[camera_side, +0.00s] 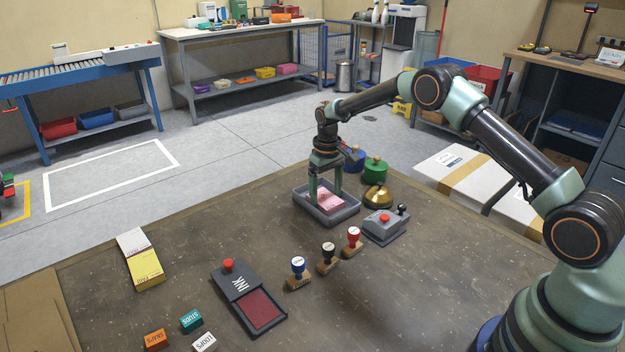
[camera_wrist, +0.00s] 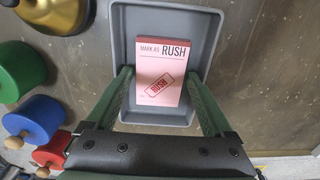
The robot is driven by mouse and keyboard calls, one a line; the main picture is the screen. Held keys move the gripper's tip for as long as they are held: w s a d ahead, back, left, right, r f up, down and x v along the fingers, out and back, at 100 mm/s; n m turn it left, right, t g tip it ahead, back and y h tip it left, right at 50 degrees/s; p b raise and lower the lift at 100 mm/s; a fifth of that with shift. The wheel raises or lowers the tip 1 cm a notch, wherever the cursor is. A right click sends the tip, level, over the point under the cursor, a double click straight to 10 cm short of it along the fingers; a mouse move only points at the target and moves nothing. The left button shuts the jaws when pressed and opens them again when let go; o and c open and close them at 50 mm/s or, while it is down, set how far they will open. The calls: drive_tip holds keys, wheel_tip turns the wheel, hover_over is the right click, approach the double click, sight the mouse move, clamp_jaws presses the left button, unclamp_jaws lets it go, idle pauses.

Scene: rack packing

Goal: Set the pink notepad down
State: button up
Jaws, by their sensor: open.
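The pink notepad (camera_wrist: 162,72) reads "MARK AS RUSH" and carries a red RUSH stamp mark. It lies inside the grey tray (camera_wrist: 192,18), and in the side view the pad (camera_side: 328,200) shows between my fingers. My gripper (camera_wrist: 160,75) reaches down into the tray with its fingers on either side of the pad. The fingers are open, though the gap to the pad's edges is small. In the side view my gripper (camera_side: 325,193) points straight down over the tray (camera_side: 335,219). The pad's underside is hidden.
A brass bell (camera_side: 377,197) and green (camera_side: 375,168) and blue (camera_side: 354,158) round objects stand near the tray. A grey device with a red button (camera_side: 384,226) sits to its right. Several stamps, an ink pad (camera_side: 262,308) and a yellow notepad (camera_side: 145,267) are nearer. The table left of the tray is clear.

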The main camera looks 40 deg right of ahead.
wheel_tip(320, 180, up, 12)
wheel_tip(320, 180, up, 7)
drive_tip(key=t, duration=0.1)
hover_over(326, 198)
drive_tip(key=s+a, duration=0.2)
drive_tip(key=s, duration=0.1)
drive_tip(key=s+a+r+t, duration=0.1)
drive_tip(key=s+r, duration=0.5)
drive_tip(key=s+a+t, duration=0.1)
drive_tip(key=s, duration=0.7)
drive_tip(key=s+a+f+t, duration=0.1)
drive_tip(key=s+t, duration=0.1)
drive_tip(key=s, duration=0.7)
drive_tip(key=shift+s+a+t, duration=0.2)
drive_tip(key=shift+a+t, duration=0.1)
drive_tip(key=shift+a, duration=0.1)
